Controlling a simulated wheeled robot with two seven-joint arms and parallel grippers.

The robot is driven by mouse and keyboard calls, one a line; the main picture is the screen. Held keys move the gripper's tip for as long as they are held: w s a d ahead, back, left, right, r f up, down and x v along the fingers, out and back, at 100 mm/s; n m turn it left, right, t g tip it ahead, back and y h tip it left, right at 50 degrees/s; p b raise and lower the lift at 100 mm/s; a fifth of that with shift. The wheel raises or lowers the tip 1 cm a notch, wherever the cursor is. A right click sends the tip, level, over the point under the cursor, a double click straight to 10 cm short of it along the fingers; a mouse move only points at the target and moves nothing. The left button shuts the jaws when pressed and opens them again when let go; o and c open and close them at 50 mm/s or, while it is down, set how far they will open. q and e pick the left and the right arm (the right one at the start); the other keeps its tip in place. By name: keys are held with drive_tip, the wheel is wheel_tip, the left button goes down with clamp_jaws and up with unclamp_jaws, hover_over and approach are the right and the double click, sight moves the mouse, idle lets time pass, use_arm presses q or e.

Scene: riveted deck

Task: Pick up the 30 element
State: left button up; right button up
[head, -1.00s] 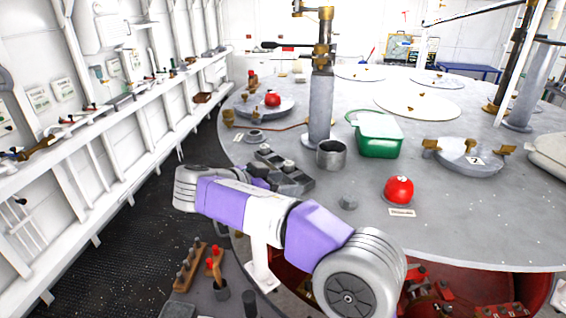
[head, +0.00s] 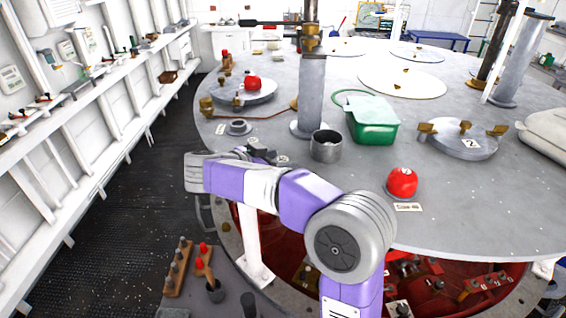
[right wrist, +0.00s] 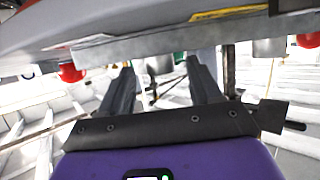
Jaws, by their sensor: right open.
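I cannot make out a "30" mark on any object, so I cannot tell which thing is the 30 element. My right gripper (head: 264,155) is at the near left edge of the round grey deck (head: 455,205), partly hidden behind my purple arm. In the right wrist view its two dark fingers (right wrist: 160,75) stand apart with nothing between them. A dark grey block at the deck's near edge is mostly covered by my arm and gripper. A grey cup (head: 325,147) stands to the right of the gripper. My left gripper is out of view.
A green box (head: 372,128), a red knob (head: 402,183) and a disc marked 2 (head: 463,142) are on the deck. A grey post (head: 312,90) rises behind the cup. A white ribbed wall (head: 60,140) runs along the left, with dark floor beside it.

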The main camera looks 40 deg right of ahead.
drive_tip(key=c, duration=1.1)
